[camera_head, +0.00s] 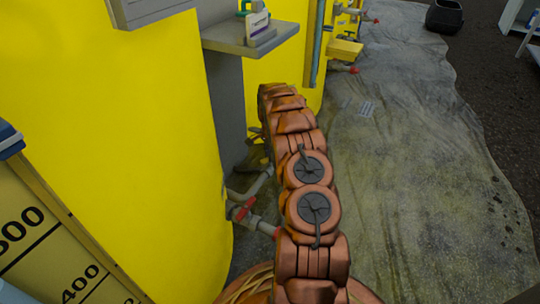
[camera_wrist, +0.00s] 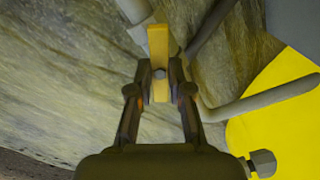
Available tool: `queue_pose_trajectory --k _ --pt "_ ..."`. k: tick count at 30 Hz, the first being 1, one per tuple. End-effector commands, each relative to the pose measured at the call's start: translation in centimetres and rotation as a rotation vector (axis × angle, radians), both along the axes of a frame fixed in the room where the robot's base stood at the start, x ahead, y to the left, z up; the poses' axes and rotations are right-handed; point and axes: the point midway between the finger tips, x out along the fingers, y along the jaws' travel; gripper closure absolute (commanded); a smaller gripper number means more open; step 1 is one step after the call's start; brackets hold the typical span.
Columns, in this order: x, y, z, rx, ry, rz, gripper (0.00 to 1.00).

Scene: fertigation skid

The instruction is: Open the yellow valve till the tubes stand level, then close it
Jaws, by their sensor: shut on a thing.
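In the wrist view my gripper (camera_wrist: 160,78) is shut on the yellow valve handle (camera_wrist: 158,43), a flat bar gripped between the two fingertips. The handle's far end sticks out beyond the fingers, next to a grey pipe fitting (camera_wrist: 134,10). In the head view my arm hides the yellow valve and the gripper. A scale board (camera_head: 50,245) with black numbers, "400" among them, stands at the lower left of the head view. I cannot make out any liquid levels in tubes.
Large yellow tanks (camera_head: 130,110) fill the left. A red-handled valve (camera_head: 240,210) sits on grey pipe beside my arm. A grey shelf (camera_head: 250,35) holds a small device. A grey pipe (camera_wrist: 265,100) runs close right of the fingers. The tarp floor (camera_head: 410,160) is mostly clear.

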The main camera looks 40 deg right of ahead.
Motion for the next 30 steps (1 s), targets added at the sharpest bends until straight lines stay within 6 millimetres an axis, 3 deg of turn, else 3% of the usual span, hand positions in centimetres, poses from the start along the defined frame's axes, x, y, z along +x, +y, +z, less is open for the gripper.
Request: queue_pose_trajectory --k 14,30 --pt "0.19 0.10 0.69 0.001 -0.002 0.120 1.00" --pt "-0.03 0.06 0.18 0.000 0.002 0.394 1.00"
